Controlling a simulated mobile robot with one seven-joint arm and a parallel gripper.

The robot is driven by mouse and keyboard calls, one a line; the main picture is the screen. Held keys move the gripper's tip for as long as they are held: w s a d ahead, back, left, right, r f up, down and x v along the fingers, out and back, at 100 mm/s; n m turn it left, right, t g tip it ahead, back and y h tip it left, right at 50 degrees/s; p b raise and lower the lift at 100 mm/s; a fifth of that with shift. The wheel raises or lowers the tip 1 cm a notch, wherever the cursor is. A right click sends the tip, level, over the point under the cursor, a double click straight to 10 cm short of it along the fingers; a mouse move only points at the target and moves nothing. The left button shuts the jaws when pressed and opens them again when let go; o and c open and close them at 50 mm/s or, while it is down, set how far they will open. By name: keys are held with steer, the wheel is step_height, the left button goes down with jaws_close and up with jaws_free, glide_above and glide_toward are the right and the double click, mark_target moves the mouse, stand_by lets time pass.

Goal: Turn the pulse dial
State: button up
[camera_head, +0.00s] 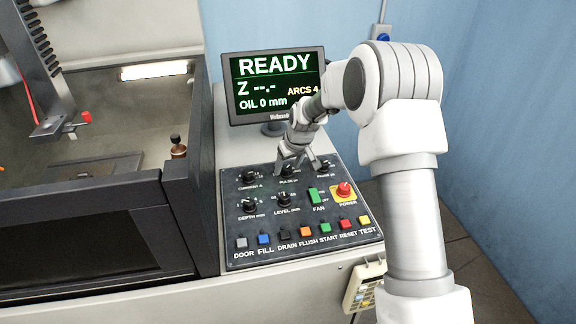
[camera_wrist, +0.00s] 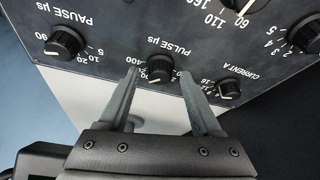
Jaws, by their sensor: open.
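The pulse dial (camera_wrist: 159,70) is a black knob labelled PULSE µs, seen upside down in the wrist view. It sits between the two fingertips of my gripper (camera_wrist: 158,78), which are open and apart from it on both sides. In the head view, my gripper (camera_head: 291,163) is over the top row of the black control panel (camera_head: 262,252), at the middle knob. My fingers partly cover the pulse dial in that view. Whether the fingertips touch the panel cannot be told.
The pause dial (camera_wrist: 64,43) and the current dial (camera_wrist: 228,88) flank the pulse dial. Below are the depth dial (camera_head: 249,206), level dial (camera_head: 284,199), green fan switch (camera_head: 313,195), red power knob (camera_head: 344,189) and a row of coloured buttons. A monitor (camera_head: 274,84) reading READY stands behind.

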jaws_close()
stand_by(0.4)
steer(key=shift+f+n, duration=0.1)
steer(key=shift+n, duration=0.2)
steer(key=shift+d+n+y+b, duration=0.1)
steer(key=shift+n+y+b, duration=0.3)
steer(key=shift+n+b, duration=0.15)
steer(key=shift+w+n+g+y+b, duration=0.15)
steer(key=shift+n+g+y+b, duration=0.35)
steer(key=shift+n, duration=1.45)
steer(key=shift+g, duration=0.3)
jaws_free()
